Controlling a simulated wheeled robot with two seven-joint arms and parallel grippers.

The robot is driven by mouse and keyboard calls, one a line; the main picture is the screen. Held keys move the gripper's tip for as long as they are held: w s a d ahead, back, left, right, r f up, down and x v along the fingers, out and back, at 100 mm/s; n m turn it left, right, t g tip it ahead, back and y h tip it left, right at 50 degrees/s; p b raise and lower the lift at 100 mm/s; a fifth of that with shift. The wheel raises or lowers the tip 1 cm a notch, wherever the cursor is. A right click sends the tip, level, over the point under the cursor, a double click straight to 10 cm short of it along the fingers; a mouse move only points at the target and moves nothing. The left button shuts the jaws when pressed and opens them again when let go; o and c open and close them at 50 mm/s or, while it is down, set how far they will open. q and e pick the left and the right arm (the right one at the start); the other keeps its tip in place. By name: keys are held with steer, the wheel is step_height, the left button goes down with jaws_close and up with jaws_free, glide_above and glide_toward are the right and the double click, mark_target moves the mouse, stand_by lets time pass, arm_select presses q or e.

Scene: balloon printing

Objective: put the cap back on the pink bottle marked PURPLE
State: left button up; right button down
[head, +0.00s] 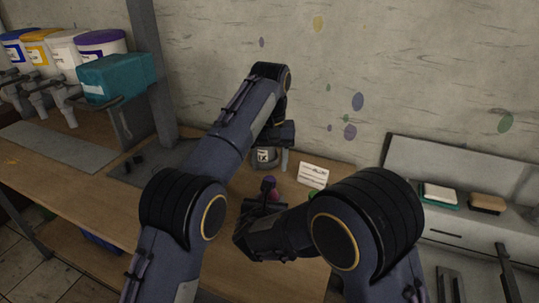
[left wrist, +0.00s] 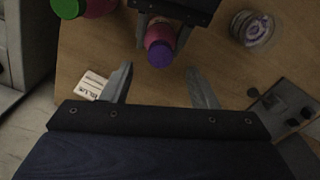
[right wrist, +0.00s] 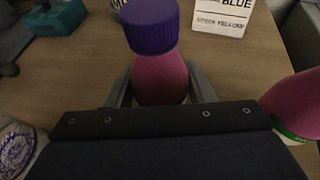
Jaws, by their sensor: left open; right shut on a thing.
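The pink bottle (right wrist: 160,80) stands between my right gripper's fingers (right wrist: 160,92), which are shut on its body. It also shows in the left wrist view (left wrist: 160,34). The purple cap (right wrist: 150,26) sits on top of the bottle, roughly straight; I cannot tell how tightly. The cap shows in the left wrist view (left wrist: 160,54) and the head view (head: 269,182). My left gripper (left wrist: 161,88) is open and empty, with the cap just beyond its fingertips, between their lines. No PURPLE marking on the bottle is readable.
Another pink bottle (right wrist: 295,102) stands to the right in the right wrist view. A white card reading BLUE (right wrist: 222,16) stands behind. A round, purple-marked clear container (left wrist: 252,28) is nearby. Paint tubs (head: 100,42) and a teal box (head: 115,78) are at the back left.

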arm_select(q)
steer(key=shift+r, duration=1.35)
arm_select(e)
steer(key=c, duration=0.6)
jaws_free()
arm_select(q)
steer(key=shift+f+b, duration=0.3)
steer(key=shift+f, duration=0.05)
arm_select(e)
steer(key=shift+v, duration=3.9)
arm_select(q)
steer(key=shift+s, duration=0.1)
